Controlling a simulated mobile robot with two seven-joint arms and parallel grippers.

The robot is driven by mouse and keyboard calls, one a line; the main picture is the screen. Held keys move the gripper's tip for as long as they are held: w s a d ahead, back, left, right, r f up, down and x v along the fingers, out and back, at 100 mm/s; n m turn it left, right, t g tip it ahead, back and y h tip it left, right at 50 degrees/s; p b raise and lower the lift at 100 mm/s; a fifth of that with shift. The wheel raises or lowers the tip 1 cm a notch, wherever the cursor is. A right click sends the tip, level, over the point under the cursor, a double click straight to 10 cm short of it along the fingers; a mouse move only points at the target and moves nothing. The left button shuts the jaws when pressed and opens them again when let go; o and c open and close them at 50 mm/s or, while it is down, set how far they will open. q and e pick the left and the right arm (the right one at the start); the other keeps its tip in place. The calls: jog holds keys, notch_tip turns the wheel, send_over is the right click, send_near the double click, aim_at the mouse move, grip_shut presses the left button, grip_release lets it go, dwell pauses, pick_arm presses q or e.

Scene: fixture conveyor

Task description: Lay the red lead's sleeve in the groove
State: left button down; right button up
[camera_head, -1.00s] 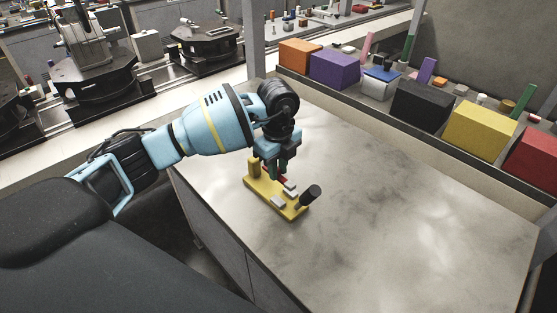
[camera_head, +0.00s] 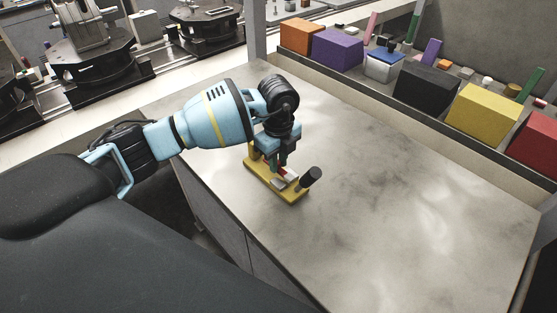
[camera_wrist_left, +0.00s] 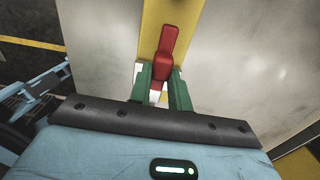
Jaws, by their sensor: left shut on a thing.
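The yellow fixture (camera_head: 261,180) stands on the table, with light grey blocks (camera_head: 278,183) on top and a tilted black handle (camera_head: 312,176) at its near right end. My left gripper (camera_head: 281,166) points down over the middle of the fixture. Its green fingers (camera_wrist_left: 162,92) are shut on the red lead's sleeve (camera_wrist_left: 165,50), which lies above the yellow strip in the left wrist view. Only a little red shows in the head view. The fingers and blocks hide the groove, so I cannot tell whether the sleeve touches it. My right gripper is not in view.
A shelf behind the table holds orange (camera_head: 300,36), purple (camera_head: 336,49), black (camera_head: 426,84) and yellow (camera_head: 481,112) boxes with small parts. The table right of the fixture (camera_head: 400,200) is clear. A conveyor with black fixtures (camera_head: 95,70) runs at the back left.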

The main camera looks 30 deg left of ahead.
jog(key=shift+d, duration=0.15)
pick_arm(q)
jog(key=shift+f, duration=0.8)
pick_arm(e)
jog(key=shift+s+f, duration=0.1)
pick_arm(q)
jog(key=shift+f, duration=0.2)
dwell(0.4)
jog(key=shift+r, duration=0.35)
jog(key=shift+r+p, duration=0.35)
jog(key=shift+r, duration=0.05)
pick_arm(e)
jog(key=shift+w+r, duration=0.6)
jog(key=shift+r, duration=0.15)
pick_arm(q)
jog(key=shift+f, duration=0.55)
jog(key=shift+f, duration=0.25)
